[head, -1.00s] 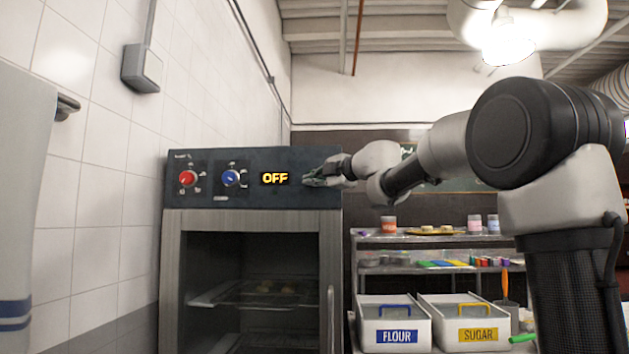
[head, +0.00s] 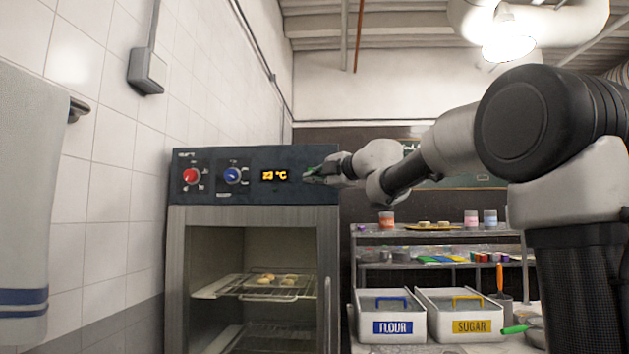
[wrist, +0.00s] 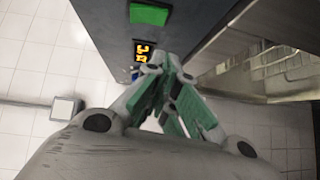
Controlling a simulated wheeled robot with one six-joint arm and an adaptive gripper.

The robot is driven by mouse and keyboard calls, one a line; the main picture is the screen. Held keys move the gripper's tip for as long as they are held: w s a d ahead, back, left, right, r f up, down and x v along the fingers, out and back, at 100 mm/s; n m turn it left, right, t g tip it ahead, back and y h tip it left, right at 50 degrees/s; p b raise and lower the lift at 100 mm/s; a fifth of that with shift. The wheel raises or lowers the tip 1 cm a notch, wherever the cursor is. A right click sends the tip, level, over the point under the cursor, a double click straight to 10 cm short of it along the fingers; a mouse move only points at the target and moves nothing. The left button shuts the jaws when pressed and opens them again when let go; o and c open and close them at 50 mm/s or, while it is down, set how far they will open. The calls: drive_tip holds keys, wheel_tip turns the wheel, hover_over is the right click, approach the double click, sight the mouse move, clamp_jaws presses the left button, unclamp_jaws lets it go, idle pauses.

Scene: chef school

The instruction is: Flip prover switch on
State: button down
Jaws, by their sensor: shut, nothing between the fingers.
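The prover (head: 255,215) is a steel cabinet with a dark control panel, a red knob (head: 191,176), a blue knob (head: 232,175) and a display (head: 274,175). The display shows a temperature in °C; its first digits are hard to read. The inside of the cabinet is lit. My gripper (head: 310,177) is shut and empty at the right part of the panel, just right of the display. In the wrist view a green rectangular switch (wrist: 149,14) sits on the panel, beyond the display (wrist: 142,52). My gripper (wrist: 174,72) is apart from that switch there. Contact with the panel cannot be told.
Racks inside the prover hold several dough pieces (head: 268,278). The flour bin (head: 392,302) and sugar bin (head: 462,300) stand on a counter at right, below shelves (head: 440,238). A towel (head: 28,200) hangs at left. A tiled wall runs along the prover's left side.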

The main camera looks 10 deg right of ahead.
drive_tip(key=f+v, duration=0.1)
drive_tip(key=v, duration=0.7)
drive_tip(key=shift+s+f, duration=0.2)
drive_tip(key=shift+f, duration=0.05)
